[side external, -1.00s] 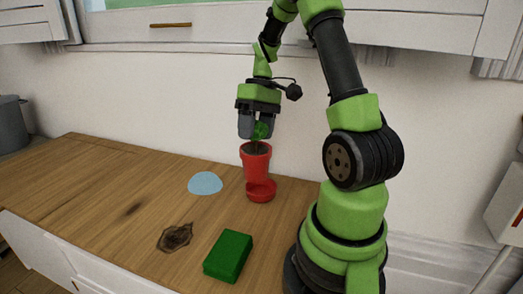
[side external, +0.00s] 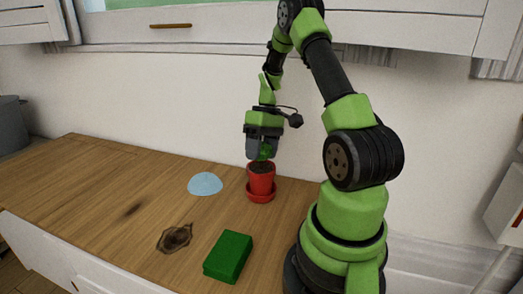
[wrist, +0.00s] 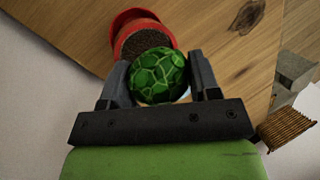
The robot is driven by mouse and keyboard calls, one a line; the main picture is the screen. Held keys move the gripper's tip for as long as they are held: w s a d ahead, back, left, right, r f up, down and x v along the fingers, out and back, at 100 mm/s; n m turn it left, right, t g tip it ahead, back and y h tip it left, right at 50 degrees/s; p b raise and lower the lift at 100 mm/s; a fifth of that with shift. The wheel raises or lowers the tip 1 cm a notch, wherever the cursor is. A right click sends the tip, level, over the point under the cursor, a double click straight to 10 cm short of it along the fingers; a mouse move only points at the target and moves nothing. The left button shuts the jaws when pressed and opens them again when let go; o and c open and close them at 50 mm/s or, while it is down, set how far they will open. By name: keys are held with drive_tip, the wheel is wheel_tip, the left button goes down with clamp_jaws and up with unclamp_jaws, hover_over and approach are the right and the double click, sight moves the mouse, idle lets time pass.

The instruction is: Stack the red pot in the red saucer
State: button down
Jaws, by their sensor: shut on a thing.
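The red pot (side external: 261,179) holds dark soil and a round green plant (side external: 265,153). It stands upright at the red saucer (side external: 261,197), whose rim shows around its base in the side view. I cannot tell whether the pot's base rests fully on the saucer. My gripper (side external: 262,150) points down and is shut on the green plant at the pot's top. In the wrist view the patterned green ball of the plant (wrist: 158,75) sits between the two fingers, with the red pot (wrist: 143,40) beyond it. The pot hides most of the saucer.
A pale blue dome-like thing (side external: 205,184) lies left of the pot on the wooden counter (side external: 100,190). A green block (side external: 228,256) lies nearer the front. A dark knot mark (side external: 174,238) is on the wood. The wall is close behind; the counter's left is clear.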

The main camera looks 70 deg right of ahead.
drive_tip(key=shift+f, duration=0.2)
drive_tip(key=shift+f, duration=0.1)
drive_tip(key=shift+c, duration=1.7)
unclamp_jaws()
